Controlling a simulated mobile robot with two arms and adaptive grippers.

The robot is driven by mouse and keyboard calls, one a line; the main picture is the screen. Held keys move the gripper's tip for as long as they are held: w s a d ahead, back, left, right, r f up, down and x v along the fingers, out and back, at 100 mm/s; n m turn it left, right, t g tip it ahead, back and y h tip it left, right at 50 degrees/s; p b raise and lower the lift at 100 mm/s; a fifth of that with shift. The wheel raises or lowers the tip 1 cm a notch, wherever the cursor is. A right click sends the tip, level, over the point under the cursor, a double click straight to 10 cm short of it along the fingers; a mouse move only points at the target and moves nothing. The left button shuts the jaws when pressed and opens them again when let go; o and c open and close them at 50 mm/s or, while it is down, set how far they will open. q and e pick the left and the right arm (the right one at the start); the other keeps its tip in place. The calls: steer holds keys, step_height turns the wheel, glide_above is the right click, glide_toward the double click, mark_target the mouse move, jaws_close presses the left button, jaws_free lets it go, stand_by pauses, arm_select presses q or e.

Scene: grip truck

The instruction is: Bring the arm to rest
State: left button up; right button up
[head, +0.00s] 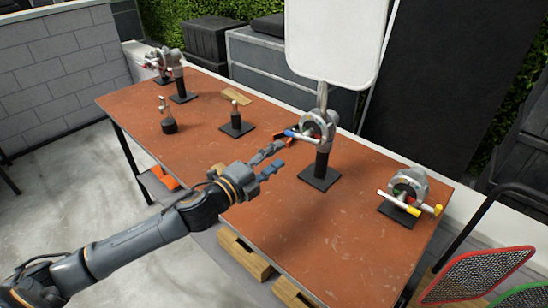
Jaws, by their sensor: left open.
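My left arm comes in from the lower left. Its left gripper (277,158) is open and empty above the middle of the brown table (300,235), with its fingers pointing towards the back right. A grey clamp-like device (319,128) on a black post and base stands just to the right of the fingertips. It has a blue-tipped handle pointing at the gripper. The fingers look close to that handle, but I cannot tell whether they touch. My right gripper is not in view.
A similar device with yellow handle ends (406,188) sits at the right of the table, and others (178,78) stand at the far left. A small bottle-like item (167,118) and a short post (236,122) stand between.

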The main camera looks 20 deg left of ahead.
arm_select(q)
steer(key=s+f+n+g+y, duration=0.1)
steer(key=s+f+n+y, duration=0.1)
steer(key=s+f+n, duration=0.1)
steer(key=s+f+n+g+y, duration=0.2)
steer(key=s+f+n, duration=0.1)
steer(key=f+n, duration=0.2)
steer(key=s+f+n+g+y, duration=0.1)
steer(key=s+f+n+y, duration=0.1)
steer(key=s+f+n, duration=0.2)
steer(key=shift+f+g, duration=0.3)
steer(key=shift+f, duration=0.2)
steer(key=s+d+f+n+g, duration=0.1)
steer(key=s+f+n+g, duration=0.35)
steer(key=s, duration=0.65)
steer(key=s+d+f+n+g, duration=0.1)
steer(key=s+f+n+g, duration=0.35)
steer(key=s, duration=0.55)
step_height(320, 180, down, 28)
steer(key=s+m+g, duration=0.1)
steer(key=s, duration=0.1)
steer(key=s+a+f+g, duration=0.1)
steer(key=s+a+f, duration=0.2)
steer(key=s+f, duration=1.1)
steer(key=shift+s+f, duration=0.25)
steer(key=shift+s, duration=0.85)
